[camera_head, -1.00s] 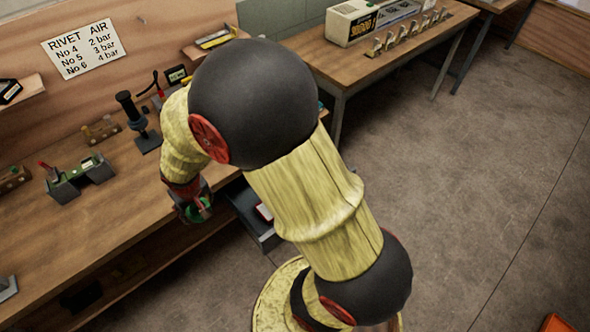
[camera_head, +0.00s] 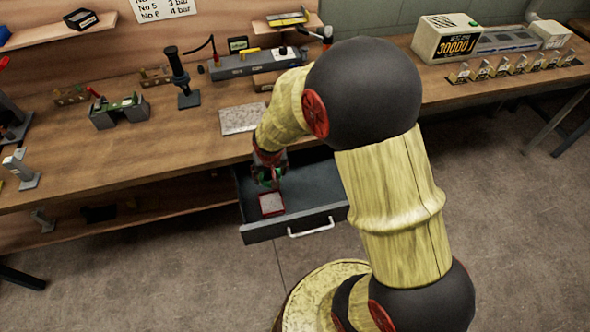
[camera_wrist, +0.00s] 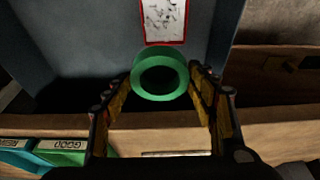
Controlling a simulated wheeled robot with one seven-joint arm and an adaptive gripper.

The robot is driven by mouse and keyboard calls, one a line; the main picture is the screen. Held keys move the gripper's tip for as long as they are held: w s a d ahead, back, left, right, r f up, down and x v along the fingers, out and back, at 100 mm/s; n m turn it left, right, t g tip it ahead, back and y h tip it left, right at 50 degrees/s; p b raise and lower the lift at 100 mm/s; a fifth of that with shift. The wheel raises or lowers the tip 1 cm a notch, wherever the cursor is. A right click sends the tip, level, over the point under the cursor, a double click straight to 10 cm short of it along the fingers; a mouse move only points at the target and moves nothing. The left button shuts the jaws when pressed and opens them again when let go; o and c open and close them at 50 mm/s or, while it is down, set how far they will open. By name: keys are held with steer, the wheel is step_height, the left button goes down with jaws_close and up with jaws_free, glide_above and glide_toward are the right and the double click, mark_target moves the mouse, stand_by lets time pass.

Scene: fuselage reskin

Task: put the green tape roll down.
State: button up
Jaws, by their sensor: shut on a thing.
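The green tape roll (camera_wrist: 160,76) is between the fingers of my gripper (camera_wrist: 160,88) in the wrist view, with its round hole facing the camera. My gripper is shut on it. In the head view my gripper (camera_head: 268,172) is over the back part of an open grey drawer (camera_head: 318,192), and a bit of the green roll shows at its fingers. I cannot tell whether the roll touches the drawer floor.
A red-edged pale box or card (camera_head: 271,205) lies in the drawer; it also shows in the wrist view (camera_wrist: 165,20). The drawer's right side looks clear. The wooden bench (camera_head: 190,150) above holds a pale plate (camera_head: 242,118) and a black stand (camera_head: 184,80).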

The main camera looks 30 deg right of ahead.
step_height(320, 180, down, 10)
steer(key=b, duration=0.3)
steer(key=shift+f, duration=0.1)
steer(key=w+d, duration=0.1)
steer(key=d, duration=0.1)
steer(key=w+d, duration=0.1)
steer(key=d, duration=0.2)
steer(key=w+d, duration=0.1)
steer(key=d, duration=0.1)
steer(key=shift+w+d+f, duration=0.15)
steer(key=shift+w+d, duration=0.05)
steer(key=shift+w, duration=0.15)
steer(key=shift+c, duration=0.5)
steer(key=shift+w+d, duration=0.3)
steer(key=shift+d, duration=0.2)
steer(key=d, duration=0.1)
steer(key=w+d+b, duration=0.1)
steer(key=d+f+b, duration=0.1)
steer(key=shift+w+d, duration=0.15)
steer(key=shift+w, duration=0.2)
